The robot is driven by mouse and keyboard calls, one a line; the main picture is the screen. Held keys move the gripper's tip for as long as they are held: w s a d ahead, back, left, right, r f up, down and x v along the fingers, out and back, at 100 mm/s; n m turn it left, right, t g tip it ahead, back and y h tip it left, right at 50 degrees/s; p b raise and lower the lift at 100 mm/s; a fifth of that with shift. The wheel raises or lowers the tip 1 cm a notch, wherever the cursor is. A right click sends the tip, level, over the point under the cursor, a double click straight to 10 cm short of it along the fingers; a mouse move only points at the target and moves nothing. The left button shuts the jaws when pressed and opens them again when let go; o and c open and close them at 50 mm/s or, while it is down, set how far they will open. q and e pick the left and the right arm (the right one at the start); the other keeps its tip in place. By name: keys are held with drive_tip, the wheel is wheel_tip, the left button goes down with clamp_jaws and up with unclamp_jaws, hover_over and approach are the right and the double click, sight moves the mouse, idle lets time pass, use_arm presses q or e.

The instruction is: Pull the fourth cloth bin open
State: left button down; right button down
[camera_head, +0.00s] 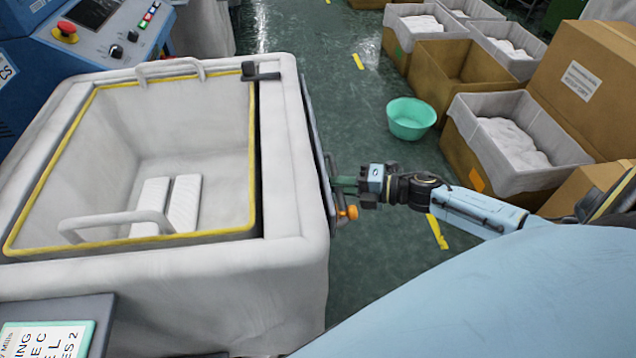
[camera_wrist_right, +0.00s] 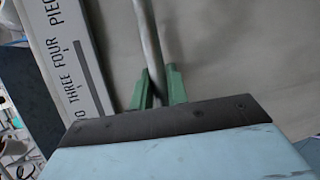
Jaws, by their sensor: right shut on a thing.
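A large white cloth bin (camera_head: 280,270) fills the left of the head view. Inside it is a yellow-rimmed liner (camera_head: 190,100) with pale handles and two white blocks (camera_head: 168,205). My right gripper (camera_head: 345,184) is at the bin's right side. In the right wrist view its green fingers (camera_wrist_right: 158,88) are closed on either side of a grey metal bar handle (camera_wrist_right: 147,40), which stands in front of pale cloth. In the head view the handle is mostly hidden by the gripper. My left gripper is not in view.
An orange knob (camera_head: 350,212) sits just below my right gripper. A green basin (camera_head: 410,118) and several cardboard boxes with cloth liners (camera_head: 515,150) stand at the right. A blue machine (camera_head: 95,40) is at top left. Open green floor (camera_head: 320,60) lies between.

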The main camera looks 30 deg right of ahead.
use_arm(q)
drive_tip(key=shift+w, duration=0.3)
use_arm(e)
drive_tip(key=shift+s+d, duration=0.2)
drive_tip(key=shift+d, duration=0.35)
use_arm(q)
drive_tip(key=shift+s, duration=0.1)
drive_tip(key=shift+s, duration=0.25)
use_arm(e)
drive_tip(key=c, duration=1.4)
unclamp_jaws()
drive_tip(key=shift+o, duration=0.2)
